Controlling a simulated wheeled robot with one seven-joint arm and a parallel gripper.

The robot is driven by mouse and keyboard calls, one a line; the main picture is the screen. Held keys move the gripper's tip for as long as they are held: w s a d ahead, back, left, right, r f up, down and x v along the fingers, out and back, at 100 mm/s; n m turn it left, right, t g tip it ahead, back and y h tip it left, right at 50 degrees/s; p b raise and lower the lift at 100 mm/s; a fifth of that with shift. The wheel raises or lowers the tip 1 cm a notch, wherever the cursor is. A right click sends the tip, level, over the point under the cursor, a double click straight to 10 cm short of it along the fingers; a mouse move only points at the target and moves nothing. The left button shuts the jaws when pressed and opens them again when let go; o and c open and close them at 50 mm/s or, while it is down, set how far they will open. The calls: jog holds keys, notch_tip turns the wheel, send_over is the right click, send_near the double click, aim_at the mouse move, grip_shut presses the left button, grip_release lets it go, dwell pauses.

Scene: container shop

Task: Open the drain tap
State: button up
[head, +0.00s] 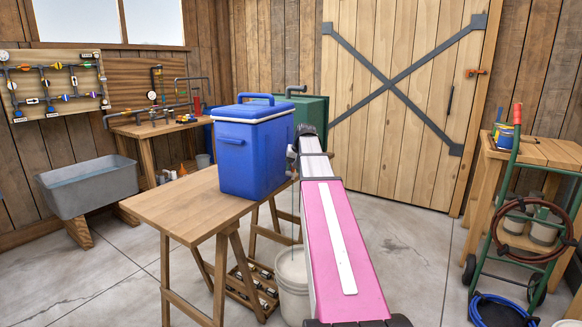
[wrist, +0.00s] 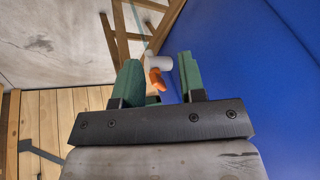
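The blue cooler (head: 247,155) stands upright with its lid shut at the right end of the wooden trestle table. In the wrist view its blue wall (wrist: 250,70) fills the right side. A small tap with a white body (wrist: 159,63) and an orange lever (wrist: 155,82) sits beside that wall. My gripper (wrist: 160,74) is open, with one green finger on each side of the tap. The lever lies between the fingers, close to the left one; contact is unclear. A thin pale-blue line (wrist: 138,22) runs away from the tap. In the head view my arm largely hides the tap and gripper.
A white bucket (head: 291,272) stands on the floor beside the trestle table (head: 175,208), partly behind my arm. A green box (head: 311,112) is behind the cooler. A green hand truck (head: 500,205) stands at right. The table's left part is bare.

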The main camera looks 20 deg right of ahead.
notch_tip(320, 180, up, 8)
jog(key=w+d+n+h, duration=0.2)
jog(key=d+n, duration=0.1)
jog(key=x, duration=1)
jog(key=shift+w+a+f, duration=0.2)
jog(key=shift+w+a, duration=0.1)
jog(key=shift+a, duration=0.05)
jog(key=shift+c, duration=0.3)
grip_shut()
